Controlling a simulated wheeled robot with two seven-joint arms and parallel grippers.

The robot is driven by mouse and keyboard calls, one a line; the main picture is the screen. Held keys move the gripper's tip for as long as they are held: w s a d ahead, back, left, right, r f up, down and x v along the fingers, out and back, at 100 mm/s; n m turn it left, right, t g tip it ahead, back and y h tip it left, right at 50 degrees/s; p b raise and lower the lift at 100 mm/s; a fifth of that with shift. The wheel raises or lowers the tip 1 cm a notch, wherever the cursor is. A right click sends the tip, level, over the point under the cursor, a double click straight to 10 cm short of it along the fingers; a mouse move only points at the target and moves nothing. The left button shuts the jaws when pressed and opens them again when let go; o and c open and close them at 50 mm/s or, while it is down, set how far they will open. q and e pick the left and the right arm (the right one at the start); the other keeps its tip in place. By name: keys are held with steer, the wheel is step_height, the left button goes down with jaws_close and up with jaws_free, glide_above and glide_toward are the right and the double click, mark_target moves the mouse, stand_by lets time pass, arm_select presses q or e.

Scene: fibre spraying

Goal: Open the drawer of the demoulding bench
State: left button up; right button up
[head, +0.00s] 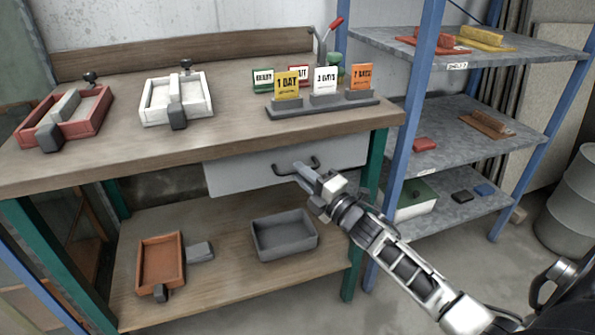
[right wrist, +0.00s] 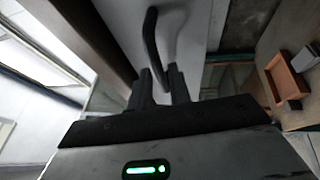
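The demoulding bench (head: 215,120) has a wooden top on green legs. Its pale drawer (head: 238,176) sits under the top and looks closed. A dark bar handle (head: 284,171) is on the drawer front; it also shows in the right wrist view (right wrist: 151,40). My right gripper (head: 302,170) is at the middle of the handle. In the right wrist view its two fingers (right wrist: 161,82) stand on either side of the bar with little gap, and look shut on it. My left gripper is not in view.
On the bench stand a red mould (head: 93,120), a white mould (head: 155,115) and a rack (head: 325,106) with day cards. A grey tray (head: 285,236) and an orange tray (head: 161,265) lie on the lower shelf. A blue-post shelf unit (head: 399,150) stands close on the right.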

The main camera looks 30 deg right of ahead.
steer(key=shift+x, duration=1)
jaws_close()
